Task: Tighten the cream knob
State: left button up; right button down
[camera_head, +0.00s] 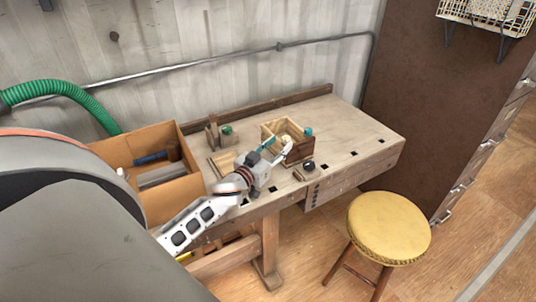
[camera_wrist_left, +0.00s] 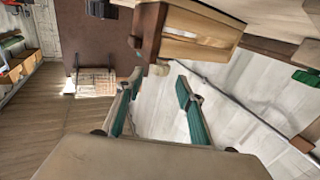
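The cream knob (camera_head: 287,140) shows at the wooden box (camera_head: 299,153) on the workbench. In the left wrist view the cream knob (camera_wrist_left: 161,69) is small and lies between and just beyond the fingertips, with a gap to each finger. My left gripper (camera_head: 276,149) reaches in from the left beside the box. In the left wrist view its teal-padded fingers (camera_wrist_left: 160,78) are spread apart with nothing between their pads. The wooden box shows there too (camera_wrist_left: 190,47), above the fingers. My right gripper is in neither view.
A teal knob (camera_head: 309,132) and a dark round knob (camera_head: 308,166) are near the box. A wooden tool with a green part (camera_head: 227,130) stands behind. An orange-brown bin (camera_head: 180,195) is at left. A yellow stool (camera_head: 389,227) stands in front. The bench's right end (camera_head: 365,141) has free room.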

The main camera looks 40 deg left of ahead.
pick_arm(q)
jog(key=s, duration=0.7)
jog(key=shift+d, duration=0.15)
dwell(0.3)
